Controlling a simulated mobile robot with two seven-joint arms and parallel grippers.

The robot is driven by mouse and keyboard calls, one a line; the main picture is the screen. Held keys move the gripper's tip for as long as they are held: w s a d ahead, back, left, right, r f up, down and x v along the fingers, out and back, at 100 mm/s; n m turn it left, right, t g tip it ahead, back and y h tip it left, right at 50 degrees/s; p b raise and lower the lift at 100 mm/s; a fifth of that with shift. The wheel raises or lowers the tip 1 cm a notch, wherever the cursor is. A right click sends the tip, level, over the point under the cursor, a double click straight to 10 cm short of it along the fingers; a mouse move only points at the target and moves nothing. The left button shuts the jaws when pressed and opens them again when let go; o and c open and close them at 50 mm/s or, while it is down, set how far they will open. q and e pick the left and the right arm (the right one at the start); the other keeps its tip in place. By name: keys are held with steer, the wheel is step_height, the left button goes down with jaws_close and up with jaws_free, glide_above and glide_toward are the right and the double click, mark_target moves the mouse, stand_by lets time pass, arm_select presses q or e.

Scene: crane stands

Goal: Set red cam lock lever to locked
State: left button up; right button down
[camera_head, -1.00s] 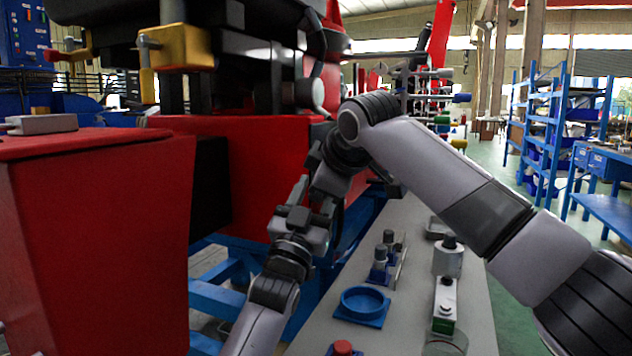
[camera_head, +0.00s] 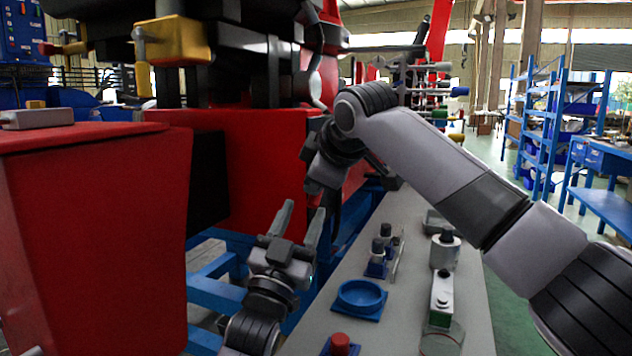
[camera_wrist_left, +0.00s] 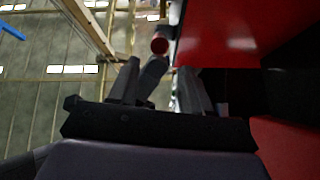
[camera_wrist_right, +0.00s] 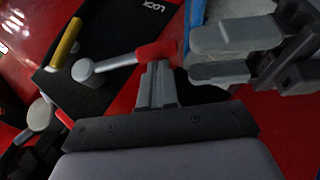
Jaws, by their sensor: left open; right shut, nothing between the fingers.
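The cam lock lever has a red grip (camera_wrist_right: 157,50) on a silver rod that ends in a round hub, seen in the right wrist view beside a black plate (camera_wrist_right: 112,28) marked "LOCK". My right gripper (camera_wrist_right: 158,68) is shut and empty, its tips right beside the red grip; contact is unclear. My left gripper (camera_head: 302,208) is open and empty below the right hand in the head view. Its fingers (camera_wrist_right: 225,55) also show at the right of the right wrist view. In the left wrist view, a round red end (camera_wrist_left: 160,45) lies just beyond the left fingers (camera_wrist_left: 158,80).
A yellow handle (camera_wrist_right: 66,43) and another silver ball-ended part (camera_wrist_right: 39,114) stand near the lever. A large red body (camera_head: 95,240) fills the left of the head view. A grey bench (camera_head: 400,325) holds a blue round holder (camera_head: 361,297) and small parts.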

arm_select(q)
steer(key=s+a+f+m+h, duration=0.2)
steer(key=s+f+m, duration=0.15)
steer(key=s, duration=0.45)
steer(key=s+a+f+n+g+y, duration=0.2)
steer(key=s+f, duration=0.1)
steer(key=f, duration=0.5)
steer(key=s+a+f+n+g+y, duration=0.1)
steer(key=s+f+g, duration=0.25)
steer(key=f, duration=0.55)
steer(key=s+a+f+n+g+y, duration=0.15)
steer(key=s+f, duration=0.25)
steer(key=f, duration=0.4)
steer(key=s+a+f+n+g+y, duration=0.1)
steer(key=s+a+f+g+y, duration=0.1)
steer(key=s+f+g, duration=0.4)
steer(key=s+f, duration=0.5)
steer(key=s, duration=0.1)
steer(key=shift+a+n+b, duration=0.35)
steer(key=shift+n, duration=0.05)
arm_select(e)
steer(key=shift+w+f, duration=0.1)
steer(key=shift+f, duration=0.25)
